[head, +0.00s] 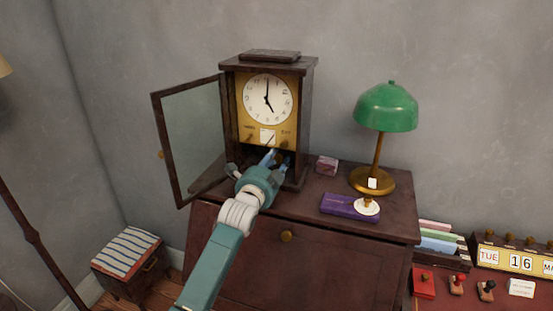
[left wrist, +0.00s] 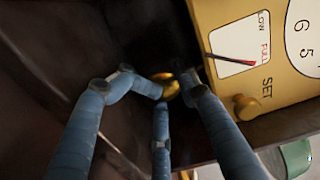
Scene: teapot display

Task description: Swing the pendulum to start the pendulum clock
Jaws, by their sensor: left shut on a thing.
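The pendulum clock (head: 267,98) stands on the dark wooden cabinet, with its glass door (head: 192,138) swung open to the left. Its white dial and gold panel (left wrist: 240,75) face me. My left gripper (head: 272,160) reaches into the dark opening below the gold panel. In the left wrist view its fingers (left wrist: 166,88) are closed around the small brass pendulum bob (left wrist: 171,89). The bob is partly hidden by the fingers, and its rod is hard to make out. My right gripper is in neither view.
A green lamp (head: 385,108), a purple box (head: 347,206) and a small pink box (head: 327,165) stand on the cabinet top (head: 395,218) right of the clock. The open door stands close left of my left gripper. A striped stool (head: 127,252) is at lower left.

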